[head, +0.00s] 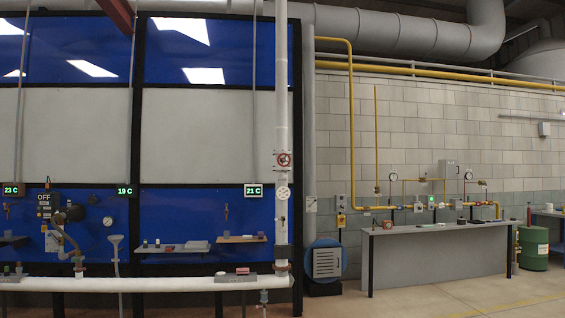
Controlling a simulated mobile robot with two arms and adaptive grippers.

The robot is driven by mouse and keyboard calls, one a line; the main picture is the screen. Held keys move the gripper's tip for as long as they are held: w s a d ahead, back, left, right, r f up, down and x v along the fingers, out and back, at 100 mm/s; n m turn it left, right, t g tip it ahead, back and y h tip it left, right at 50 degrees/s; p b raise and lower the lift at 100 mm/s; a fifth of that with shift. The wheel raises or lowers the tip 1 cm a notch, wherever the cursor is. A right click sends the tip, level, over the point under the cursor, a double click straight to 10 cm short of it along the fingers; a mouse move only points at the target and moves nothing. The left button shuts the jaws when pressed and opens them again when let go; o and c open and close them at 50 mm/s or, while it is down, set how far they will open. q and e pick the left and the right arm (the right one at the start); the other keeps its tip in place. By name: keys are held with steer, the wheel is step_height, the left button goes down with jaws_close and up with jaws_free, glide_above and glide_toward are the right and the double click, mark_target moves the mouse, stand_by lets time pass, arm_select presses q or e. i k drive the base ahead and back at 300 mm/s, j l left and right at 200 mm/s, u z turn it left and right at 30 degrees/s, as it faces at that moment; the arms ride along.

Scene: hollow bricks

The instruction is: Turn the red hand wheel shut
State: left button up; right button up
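How far any wheel is turned cannot be seen. Neither of my grippers is in view.
A grey bench (435,260) stands against the block wall at the right, with a green drum (533,248) beside it. A white horizontal pipe (150,284) runs low across the left. Open floor (450,300) lies before the bench.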

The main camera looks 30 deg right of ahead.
mark_target(284, 160)
steer(key=i+l+z, duration=0.15)
steer(key=l, duration=0.2)
steer(key=i+l+z, duration=0.15)
steer(key=l, duration=0.2)
steer(key=i+l+z, duration=0.15)
steer(key=l, duration=0.15)
steer(key=i+l+z, duration=0.45)
steer(key=i+l, duration=0.2)
steer(key=i, duration=0.2)
steer(key=i+l+z, duration=0.25)
steer(key=i, duration=0.2)
steer(key=i+j+u, duration=0.1)
steer(key=i+u, duration=0.15)
steer(key=i, duration=0.4)
steer(key=i+u, duration=0.3)
steer(key=i, duration=0.3)
steer(key=i+l+u, duration=0.25)
steer(key=i, duration=0.4)
steer(key=i+j+u, duration=0.2)
steer(key=i+u, duration=0.15)
steer(key=i, duration=0.5)
steer(key=i+u, duration=0.3)
steer(key=i, duration=0.55)
